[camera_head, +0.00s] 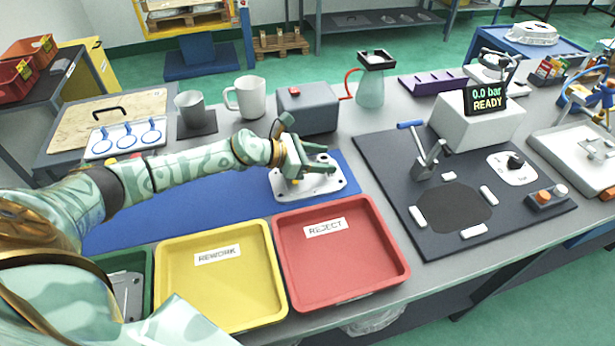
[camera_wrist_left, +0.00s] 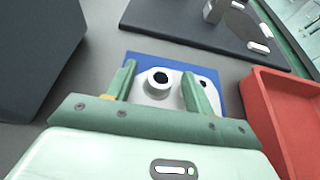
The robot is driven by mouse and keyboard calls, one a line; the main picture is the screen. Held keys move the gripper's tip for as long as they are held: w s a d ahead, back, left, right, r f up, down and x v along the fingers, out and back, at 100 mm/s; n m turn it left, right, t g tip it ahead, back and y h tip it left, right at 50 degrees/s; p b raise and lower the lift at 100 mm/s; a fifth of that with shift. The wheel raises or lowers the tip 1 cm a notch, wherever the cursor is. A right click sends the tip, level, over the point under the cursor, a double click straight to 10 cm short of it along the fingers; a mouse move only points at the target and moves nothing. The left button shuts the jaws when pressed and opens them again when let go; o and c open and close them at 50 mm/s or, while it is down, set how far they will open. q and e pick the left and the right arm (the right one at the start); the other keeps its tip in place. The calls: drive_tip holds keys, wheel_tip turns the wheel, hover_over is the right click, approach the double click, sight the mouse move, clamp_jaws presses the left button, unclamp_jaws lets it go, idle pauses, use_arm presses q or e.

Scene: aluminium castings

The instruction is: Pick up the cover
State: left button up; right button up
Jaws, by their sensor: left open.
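The cover, a light grey aluminium casting (camera_head: 318,186) with a flat flange and raised round bosses, lies on the right end of the blue mat (camera_head: 190,205). In the left wrist view a boss of the cover (camera_wrist_left: 157,90) with a dark hole stands between the fingers. My left gripper (camera_head: 303,160) is directly over the cover and hides part of it. In the left wrist view its green fingers (camera_wrist_left: 158,88) are apart, on either side of the boss. I cannot tell whether they touch it. My right gripper is not in view.
A yellow REWORK tray (camera_head: 222,290) and a red REJECT tray (camera_head: 345,262) stand in front of the mat. A dark grey box (camera_head: 308,112) is just behind the cover. A dark test plate (camera_head: 390,165) with a clamp lies to the right. A white mug (camera_head: 250,97) stands behind.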

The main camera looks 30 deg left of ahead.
use_arm(q)
clamp_jaws()
drive_tip(key=shift+r, duration=0.1)
